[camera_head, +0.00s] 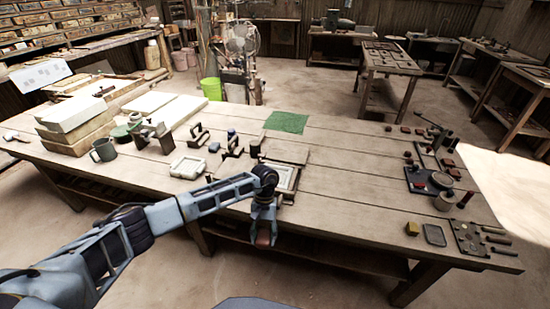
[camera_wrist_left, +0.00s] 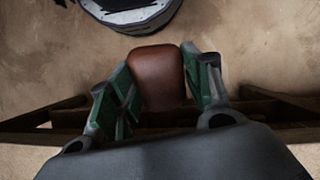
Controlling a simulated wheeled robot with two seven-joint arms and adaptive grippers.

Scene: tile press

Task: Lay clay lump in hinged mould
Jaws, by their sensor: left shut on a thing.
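My left gripper (camera_head: 263,233) is shut on a reddish-brown clay lump (camera_head: 263,240), just off the table's front edge. In the left wrist view the rounded lump (camera_wrist_left: 158,78) sits between the two green-padded fingers of the left gripper (camera_wrist_left: 158,85). What looks like the hinged mould (camera_head: 291,178) lies on the table behind the gripper, with a pale inside and a wooden panel (camera_head: 287,153) at its back edge, seemingly its opened lid. My arm and gripper hide its left part. My right gripper is out of view.
The wooden table (camera_head: 345,185) is bare right of the mould. Left of it are a pale tray (camera_head: 188,167) and dark-handled tools (camera_head: 233,145). A green mat (camera_head: 287,122) lies behind. A lever press (camera_head: 437,140) and small tools stand at the right end.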

